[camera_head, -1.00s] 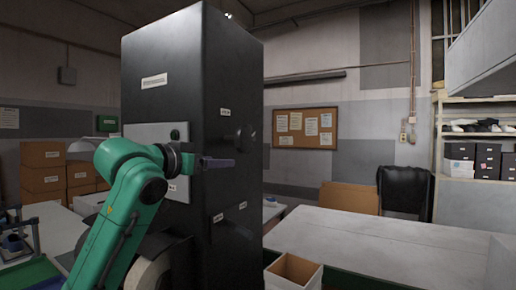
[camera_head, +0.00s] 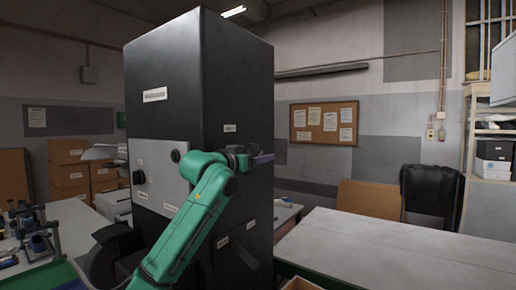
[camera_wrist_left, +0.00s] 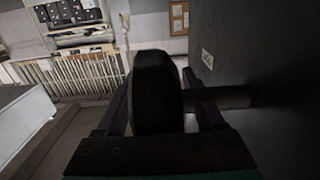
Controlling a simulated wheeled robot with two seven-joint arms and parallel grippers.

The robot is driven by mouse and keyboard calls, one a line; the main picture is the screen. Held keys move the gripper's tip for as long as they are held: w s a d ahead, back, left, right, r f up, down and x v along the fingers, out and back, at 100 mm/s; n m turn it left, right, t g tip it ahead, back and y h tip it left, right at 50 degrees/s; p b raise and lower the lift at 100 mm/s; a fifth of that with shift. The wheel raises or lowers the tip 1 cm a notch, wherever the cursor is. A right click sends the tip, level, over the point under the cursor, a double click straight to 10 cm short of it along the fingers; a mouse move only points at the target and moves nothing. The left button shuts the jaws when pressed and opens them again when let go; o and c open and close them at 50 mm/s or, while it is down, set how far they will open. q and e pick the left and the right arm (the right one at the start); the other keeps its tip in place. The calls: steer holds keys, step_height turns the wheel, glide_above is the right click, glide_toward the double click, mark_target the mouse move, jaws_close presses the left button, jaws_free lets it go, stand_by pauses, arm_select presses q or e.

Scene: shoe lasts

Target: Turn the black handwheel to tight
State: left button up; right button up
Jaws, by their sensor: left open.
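The black handwheel (camera_wrist_left: 155,92) shows edge-on in the left wrist view, its shaft (camera_wrist_left: 228,97) running right into the side of the dark cabinet (camera_wrist_left: 275,60). My left gripper (camera_wrist_left: 158,78) is open, with one finger on each side of the wheel's rim; I cannot tell whether either finger touches it. In the head view my left gripper (camera_head: 262,158) is at the right side face of the tall black cabinet (camera_head: 165,65), and the wheel is hidden or too dark to make out there. My right gripper is not in view.
A grey panel with a black knob (camera_head: 138,177) is on the cabinet's front face. A long white table (camera_head: 390,245) stands to the right. A workbench with clamps (camera_head: 35,235) is at the left, with cardboard boxes (camera_head: 70,170) behind.

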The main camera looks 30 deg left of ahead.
arm_select(q)
steer(key=shift+s+r, duration=0.1)
steer(key=shift+s, duration=0.15)
steer(key=shift+s+a, duration=0.1)
steer(key=shift+s, duration=0.15)
steer(key=shift+c, duration=0.9)
steer(key=shift+w, duration=0.2)
steer(key=c, duration=0.5)
jaws_close()
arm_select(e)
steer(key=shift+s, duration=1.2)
arm_select(q)
steer(key=shift+g, duration=0.3)
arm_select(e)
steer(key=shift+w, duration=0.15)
arm_select(q)
steer(key=g, duration=0.1)
steer(key=f+g, duration=0.1)
steer(key=g, duration=0.1)
steer(key=shift+y, duration=0.3)
steer(key=shift+s+f+g, duration=0.1)
steer(key=shift+f+g, duration=0.1)
steer(key=shift+g, duration=0.45)
steer(key=shift+f+g, duration=0.15)
steer(key=shift+g, duration=0.5)
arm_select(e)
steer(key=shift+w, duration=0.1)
